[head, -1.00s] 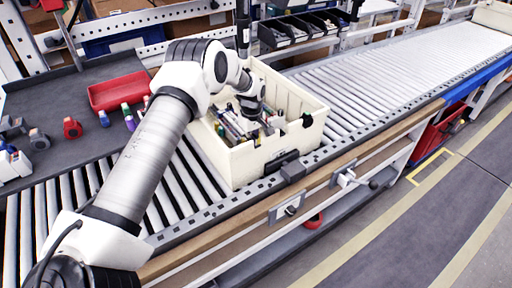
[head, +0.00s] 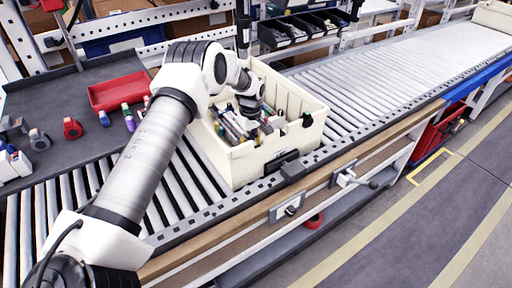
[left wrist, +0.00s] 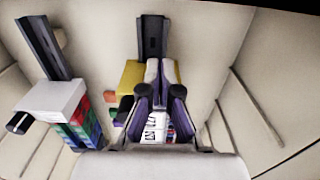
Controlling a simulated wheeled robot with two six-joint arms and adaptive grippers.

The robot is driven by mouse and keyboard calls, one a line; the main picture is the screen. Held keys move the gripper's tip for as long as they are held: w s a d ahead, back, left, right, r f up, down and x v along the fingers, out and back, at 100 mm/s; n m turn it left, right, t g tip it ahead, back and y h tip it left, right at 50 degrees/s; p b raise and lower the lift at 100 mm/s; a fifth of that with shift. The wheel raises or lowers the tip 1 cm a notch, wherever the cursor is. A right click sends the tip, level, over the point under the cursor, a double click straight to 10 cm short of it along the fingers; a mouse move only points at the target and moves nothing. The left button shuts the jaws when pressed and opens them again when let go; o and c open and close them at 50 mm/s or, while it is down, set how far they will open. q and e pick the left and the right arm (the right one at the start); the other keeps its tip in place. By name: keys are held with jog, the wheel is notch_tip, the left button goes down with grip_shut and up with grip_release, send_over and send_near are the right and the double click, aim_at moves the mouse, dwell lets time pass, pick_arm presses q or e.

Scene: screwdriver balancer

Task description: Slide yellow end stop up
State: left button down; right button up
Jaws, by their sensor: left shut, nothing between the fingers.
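The yellow end stop (left wrist: 131,75) shows in the left wrist view as a yellow block behind my fingers, at the lower end of a dark upright rail (left wrist: 152,36) on the cream wall. My left gripper (left wrist: 160,68) is shut and empty in front of the block, covering its middle. I cannot tell whether the fingertips touch it. In the head view my left gripper (head: 250,107) reaches down into the cream crate (head: 262,162), and the end stop cannot be made out there. My right gripper is not in view.
A second dark rail (left wrist: 46,46) with a white block (left wrist: 54,97) and coloured pieces is left in the wrist view. The crate stands on a roller conveyor (head: 375,85). A red tray (head: 118,92) and several small items lie on the dark table at left.

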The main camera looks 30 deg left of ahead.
pick_arm(q)
jog(key=shift+w+a, duration=0.2)
jog(key=shift+a, duration=0.35)
dwell(1.5)
jog(key=shift+s+d+p, duration=0.15)
jog(key=shift+d+p, duration=0.2)
jog(key=shift+p, duration=0.15)
dwell(0.4)
jog(key=shift+r+p, duration=0.8)
jog(key=shift+r, duration=0.2)
notch_tip(320, 180, up, 12)
jog(key=p, duration=0.9)
jog(key=shift+s+d, duration=0.2)
jog(key=shift+d, duration=0.2)
jog(key=shift+f, duration=0.15)
jog(key=shift+w, duration=0.1)
